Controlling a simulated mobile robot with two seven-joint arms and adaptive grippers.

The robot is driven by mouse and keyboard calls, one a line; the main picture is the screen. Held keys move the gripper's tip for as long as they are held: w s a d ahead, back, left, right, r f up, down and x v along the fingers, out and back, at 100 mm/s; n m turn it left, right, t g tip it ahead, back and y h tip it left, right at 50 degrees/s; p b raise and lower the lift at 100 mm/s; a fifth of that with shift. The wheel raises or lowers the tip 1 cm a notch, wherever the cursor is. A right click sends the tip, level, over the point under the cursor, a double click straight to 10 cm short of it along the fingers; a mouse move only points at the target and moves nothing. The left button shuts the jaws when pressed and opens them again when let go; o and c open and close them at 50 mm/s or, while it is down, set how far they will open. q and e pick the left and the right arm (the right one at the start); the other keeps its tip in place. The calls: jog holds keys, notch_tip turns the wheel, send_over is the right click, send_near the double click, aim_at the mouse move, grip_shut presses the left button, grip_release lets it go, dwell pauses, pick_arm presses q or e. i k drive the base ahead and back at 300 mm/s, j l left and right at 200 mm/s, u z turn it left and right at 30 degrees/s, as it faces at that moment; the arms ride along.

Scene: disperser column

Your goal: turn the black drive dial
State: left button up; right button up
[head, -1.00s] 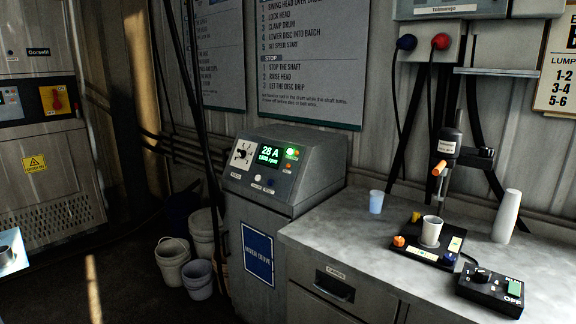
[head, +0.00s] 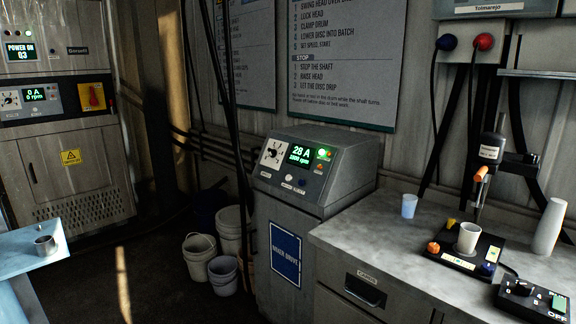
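A black dial (head: 272,153) sits on a white scale plate at the left of the sloped top of the grey mixer drive console (head: 292,205). Beside it a lit green display (head: 301,153) reads 28 A and a speed in rpm, its digits partly blurred. A green lamp (head: 322,153) glows right of the display. Another small black dial (head: 9,99) on a white plate is on the cabinet at the left, next to a display reading 0 A. Neither gripper is in view.
The grey bench (head: 370,236) right of the console holds a blue cup (head: 409,206), a stand with a white cup (head: 468,238) and a black control box (head: 532,301). White buckets (head: 223,275) stand left of the console. A pale table (head: 22,249) juts in at left.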

aim_at(272, 153)
jog(key=z, duration=0.55)
jog(key=j+z, duration=0.1)
jog(key=z, duration=0.45)
jog(key=j+z, duration=0.1)
jog(key=z, duration=0.45)
jog(key=j+z, duration=0.1)
jog(key=z, duration=0.45)
jog(key=j+z, duration=0.1)
jog(key=z, duration=0.45)
jog(key=j+z, duration=0.1)
jog(key=z, duration=0.45)
jog(key=j+z, duration=0.1)
jog(key=z, duration=1.05)
jog(key=k+j+z, duration=0.2)
jog(key=z, duration=0.3)
jog(key=k+z, duration=0.5)
jog(key=k+u, duration=0.35)
jog(key=k+j+u, duration=0.15)
jog(key=k+u, duration=0.3)
jog(key=u, duration=0.3)
jog(key=k+j+u, duration=0.1)
jog(key=u, duration=0.7)
jog(key=k+j+u, duration=0.1)
jog(key=u, duration=0.25)
jog(key=j, duration=0.1)
